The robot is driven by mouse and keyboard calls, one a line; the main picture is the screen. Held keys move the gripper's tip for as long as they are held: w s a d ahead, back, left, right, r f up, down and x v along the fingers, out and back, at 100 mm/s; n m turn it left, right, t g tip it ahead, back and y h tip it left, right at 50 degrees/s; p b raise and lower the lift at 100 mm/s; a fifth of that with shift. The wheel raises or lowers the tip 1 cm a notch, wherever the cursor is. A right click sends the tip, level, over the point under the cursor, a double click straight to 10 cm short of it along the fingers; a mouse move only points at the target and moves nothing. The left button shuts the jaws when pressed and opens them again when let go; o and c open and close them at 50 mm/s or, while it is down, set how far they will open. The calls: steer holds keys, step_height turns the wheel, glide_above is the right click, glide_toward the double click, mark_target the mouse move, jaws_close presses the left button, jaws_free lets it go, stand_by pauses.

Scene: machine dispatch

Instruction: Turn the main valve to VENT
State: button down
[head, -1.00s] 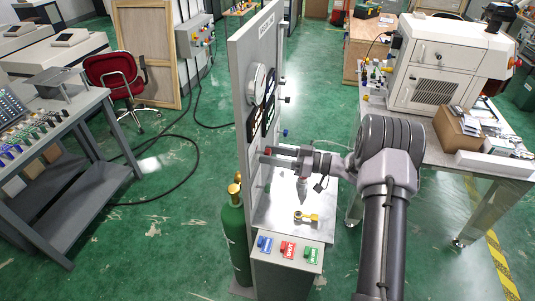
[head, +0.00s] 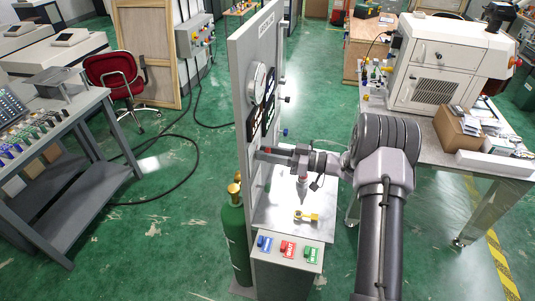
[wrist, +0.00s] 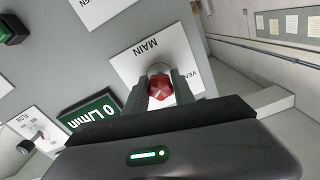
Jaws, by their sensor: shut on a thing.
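The main valve's red knob (wrist: 160,88) sits on a white plate (wrist: 130,66) marked MAIN, with partly hidden VENT lettering at the plate's right in the wrist view. My gripper (wrist: 160,92) has its two grey fingers on either side of the knob and is shut on it. In the head view my gripper (head: 268,152) reaches left to the face of the upright grey panel (head: 242,75). The knob's pointer direction cannot be made out.
A green flow display (wrist: 92,112) reading 0 L/min and another labelled plate (wrist: 42,127) are close to my gripper. A shelf (head: 265,222) with a yellow item (head: 306,216) lies below my arm. A green gas cylinder (head: 236,240) stands left of the panel.

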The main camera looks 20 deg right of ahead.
steer(key=n+b, duration=0.4)
steer(key=n, duration=0.2)
steer(key=shift+f, duration=0.15)
steer(key=n+b, duration=0.5)
steer(key=n, duration=0.1)
steer(key=shift+n, duration=0.3)
steer(key=n+b, duration=1)
steer(key=shift+n+b, duration=0.35)
steer(key=shift+n, duration=0.05)
steer(key=shift+r, duration=0.2)
steer(key=c, duration=1.1)
jaws_free()
steer(key=shift+o, duration=0.2)
